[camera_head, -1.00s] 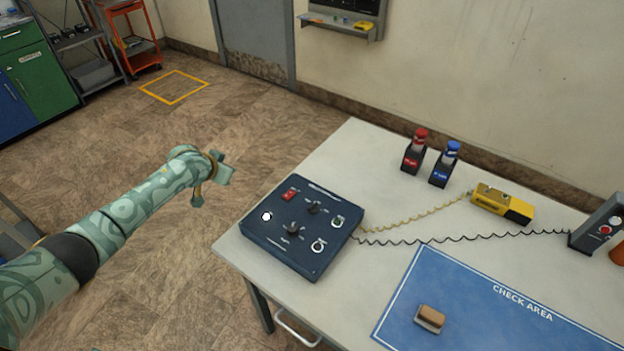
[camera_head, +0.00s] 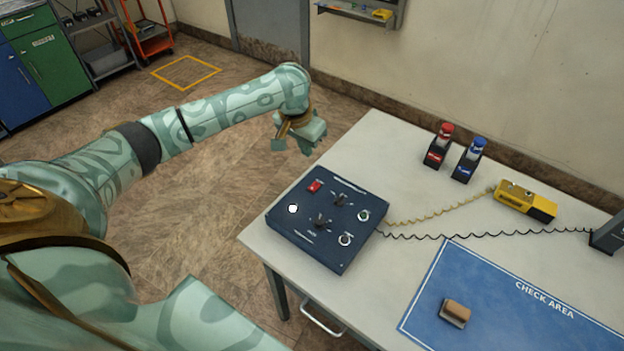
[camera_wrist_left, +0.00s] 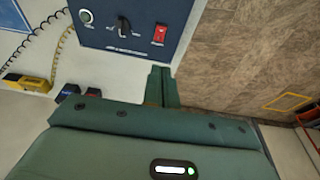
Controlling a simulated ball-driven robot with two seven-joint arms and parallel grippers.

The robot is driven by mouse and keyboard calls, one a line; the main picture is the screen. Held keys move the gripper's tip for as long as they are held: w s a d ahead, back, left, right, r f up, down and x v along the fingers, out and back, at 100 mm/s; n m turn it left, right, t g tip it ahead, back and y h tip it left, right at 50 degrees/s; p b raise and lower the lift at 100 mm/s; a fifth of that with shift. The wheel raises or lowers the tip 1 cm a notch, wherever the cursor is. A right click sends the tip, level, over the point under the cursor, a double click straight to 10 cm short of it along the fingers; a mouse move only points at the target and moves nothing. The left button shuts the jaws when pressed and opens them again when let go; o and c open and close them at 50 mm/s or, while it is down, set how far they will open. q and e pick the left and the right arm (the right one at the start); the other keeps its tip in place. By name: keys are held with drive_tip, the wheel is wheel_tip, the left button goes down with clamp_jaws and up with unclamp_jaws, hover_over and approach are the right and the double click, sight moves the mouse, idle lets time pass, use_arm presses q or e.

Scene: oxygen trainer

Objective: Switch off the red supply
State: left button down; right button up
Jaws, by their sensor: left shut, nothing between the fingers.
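The dark blue control box (camera_head: 300,238) lies on the table's near left corner. A red rocker switch (camera_head: 315,187) sits at its far left edge; the left wrist view also shows the red switch (camera_wrist_left: 160,34). The box also has black knobs and round white-rimmed buttons. A red-capped bottle (camera_head: 440,143) stands in a dark holder at the table's back. My left gripper (camera_head: 294,147) is shut and empty, beyond the box's far left edge and apart from the switch. Its fingers (camera_wrist_left: 162,88) show in the left wrist view, close to the box edge. My right gripper is not in view.
A blue-capped bottle (camera_head: 472,157) stands beside the red one. A yellow device (camera_head: 525,199) and coiled cords lie behind the box. A blue check-area mat (camera_head: 420,300) bears a brown-topped block (camera_head: 455,312). Bare white table (camera_head: 390,135) lies behind the box.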

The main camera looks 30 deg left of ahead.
use_arm(q)
drive_tip(key=b, duration=0.6)
hover_over(316, 184)
drive_tip(key=s, duration=0.2)
wheel_tip(316, 184, down, 12)
drive_tip(key=shift+s+a+f, duration=0.1)
drive_tip(key=shift+a+f, duration=0.05)
drive_tip(key=shift+f, duration=0.1)
drive_tip(key=shift+s+f+b, duration=0.15)
drive_tip(key=shift+f+b, duration=0.25)
drive_tip(key=shift+f, duration=0.2)
drive_tip(key=p, duration=0.2)
drive_tip(key=shift+r+p, duration=0.2)
drive_tip(key=shift+p, duration=0.2)
drive_tip(key=shift+s+f+b, duration=0.1)
drive_tip(key=shift+f+b, duration=0.3)
drive_tip(key=shift+w+r, duration=0.2)
drive_tip(key=shift+w, duration=0.6)
